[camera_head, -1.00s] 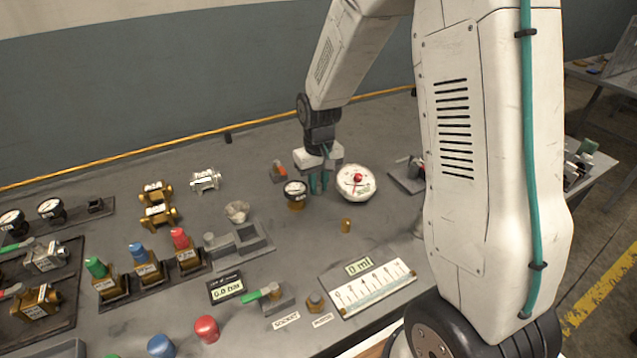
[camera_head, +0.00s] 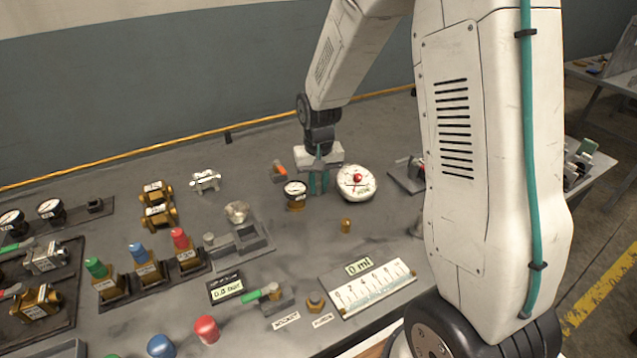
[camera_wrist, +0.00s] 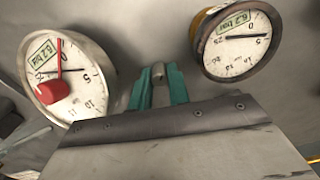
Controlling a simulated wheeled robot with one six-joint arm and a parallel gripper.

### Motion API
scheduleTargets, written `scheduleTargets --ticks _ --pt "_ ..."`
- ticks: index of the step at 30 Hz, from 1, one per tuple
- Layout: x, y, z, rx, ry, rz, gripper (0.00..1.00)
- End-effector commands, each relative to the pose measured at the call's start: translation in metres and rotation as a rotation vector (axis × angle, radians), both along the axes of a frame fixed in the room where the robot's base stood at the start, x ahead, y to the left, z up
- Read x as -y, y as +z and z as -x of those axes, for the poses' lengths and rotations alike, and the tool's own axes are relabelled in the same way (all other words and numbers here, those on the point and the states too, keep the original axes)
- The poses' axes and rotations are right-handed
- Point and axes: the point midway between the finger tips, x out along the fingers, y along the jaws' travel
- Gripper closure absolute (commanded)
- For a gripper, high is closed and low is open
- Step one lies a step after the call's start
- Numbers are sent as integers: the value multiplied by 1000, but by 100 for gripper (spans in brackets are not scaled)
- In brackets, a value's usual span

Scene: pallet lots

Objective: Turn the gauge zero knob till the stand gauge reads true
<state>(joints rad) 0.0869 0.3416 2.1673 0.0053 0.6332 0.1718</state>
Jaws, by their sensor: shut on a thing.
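My gripper (camera_wrist: 158,85) has its teal fingers shut on a small grey knob (camera_wrist: 158,71), between the two gauges in the wrist view. In the head view my gripper (camera_head: 319,183) is low over the bench and hides the knob. A large white gauge (camera_wrist: 93,98) with a red knob (camera_wrist: 54,91), a red needle and a dark needle is on the left of the wrist view. A brass-rimmed gauge (camera_wrist: 235,55) with a dark needle is on the right. Their small green labels seem to read 6.2 bar. I cannot tell which is the stand gauge.
In the head view the brass-rimmed gauge (camera_head: 296,188) and the white gauge (camera_head: 350,190) stand close on either side of my fingers. A small brass piece (camera_head: 346,226) stands in front. A grey tray (camera_head: 262,243) and a scale board (camera_head: 375,290) lie nearer.

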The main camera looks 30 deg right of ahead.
Motion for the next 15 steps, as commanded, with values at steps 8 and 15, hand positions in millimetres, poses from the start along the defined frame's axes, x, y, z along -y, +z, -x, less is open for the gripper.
scheduleTargets --ticks 8,15 --pt "0 1 -1 3 0 1 60" --pt "1 13 -2 6 0 1 60"
